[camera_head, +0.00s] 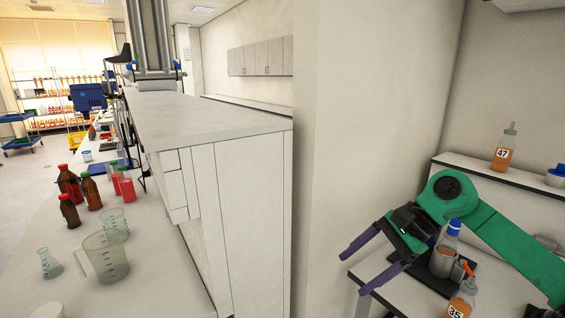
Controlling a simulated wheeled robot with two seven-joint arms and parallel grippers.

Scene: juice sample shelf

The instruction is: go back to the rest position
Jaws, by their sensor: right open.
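My right gripper (354,272) comes in from the right on a green arm. Its two purple fingers are spread apart with nothing between them, pointing left near the front left edge of the white table (384,298). A bottle with a blue cap (447,245) stands close by the gripper's body, partly overlapping the arm in the picture; I cannot tell whether they touch. A bottle labelled 35 (459,303) with an orange top stands nearer, cut by the bottom edge. My left gripper is out of view.
A bottle labelled 47 (503,150) stands on the shelf (484,171) behind the arm, with a blue-topped container (558,177) to its right. A wall pillar (345,130) rises left of the gripper. Beakers (106,258) and brown bottles (69,212) stand on the left counter.

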